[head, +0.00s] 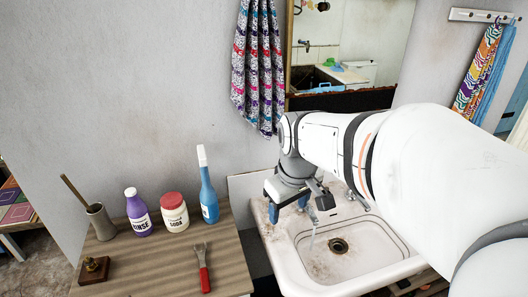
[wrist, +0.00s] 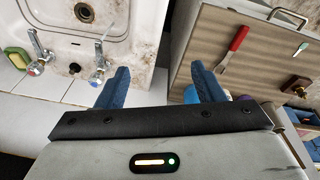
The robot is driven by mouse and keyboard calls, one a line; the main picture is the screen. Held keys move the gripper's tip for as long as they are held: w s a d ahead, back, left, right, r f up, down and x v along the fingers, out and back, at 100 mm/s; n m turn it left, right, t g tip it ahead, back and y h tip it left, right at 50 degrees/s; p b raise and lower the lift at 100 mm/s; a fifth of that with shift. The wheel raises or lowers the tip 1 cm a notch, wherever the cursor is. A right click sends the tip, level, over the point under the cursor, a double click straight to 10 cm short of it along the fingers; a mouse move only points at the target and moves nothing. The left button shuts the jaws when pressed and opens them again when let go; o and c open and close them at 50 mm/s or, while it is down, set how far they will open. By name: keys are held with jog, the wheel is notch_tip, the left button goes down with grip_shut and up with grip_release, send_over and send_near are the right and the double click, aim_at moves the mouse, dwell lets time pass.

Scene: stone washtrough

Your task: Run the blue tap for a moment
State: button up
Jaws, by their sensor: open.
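The blue tap (wrist: 97,77) is a chrome tap with a blue marking on the sink's back ledge. In the wrist view it stands just left of my left finger, outside the jaws. I cannot tell whether they touch. A thin pale streak, like running water (head: 313,240), hangs below its spout in the head view. My gripper (head: 292,213) is open, with blue fingers over the sink's back left corner; nothing is between them in the wrist view (wrist: 160,68). In the head view it hides most of the blue tap. A second tap with a red marking (wrist: 37,67) stands apart.
The stained white sink (head: 290,262) has a dark drain. A towel (head: 258,70) hangs above.

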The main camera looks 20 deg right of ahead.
jog(key=w+d+f+n+g, duration=0.1)
jog(key=w+d+n, duration=0.2)
jog(key=w, duration=0.4)
jog(key=w+d+f+n, duration=0.2)
jog(key=w+d+n, duration=0.15)
jog(key=w, duration=0.45)
jog(key=w+d+f+n, duration=0.2)
jog(key=w+d+f, duration=0.1)
jog(key=w+d+f+n+g, duration=0.1)
jog(key=w+d+f+n, duration=0.1)
jog(key=w+d+f, duration=0.1)
jog(key=w+d+f+n, duration=0.2)
jog(key=w+d, duration=0.1)
jog(key=w, duration=0.2)
jog(key=shift+w+d+f, duration=0.15)
jog(key=shift+d+f, duration=0.05)
jog(key=shift+f, duration=0.2)
jog(key=shift+w+d+f+n, duration=0.15)
jog(key=shift+d+f+n, duration=0.05)
jog(key=shift+f+n, duration=0.05)
notch_tip(320, 180, down, 8)
jog(key=shift+r+p, duration=0.1)
jog(key=shift+p, duration=0.25)
jog(key=shift+c, duration=0.2)
jog(key=c, duration=0.9)
jog(key=shift+c, duration=0.2)
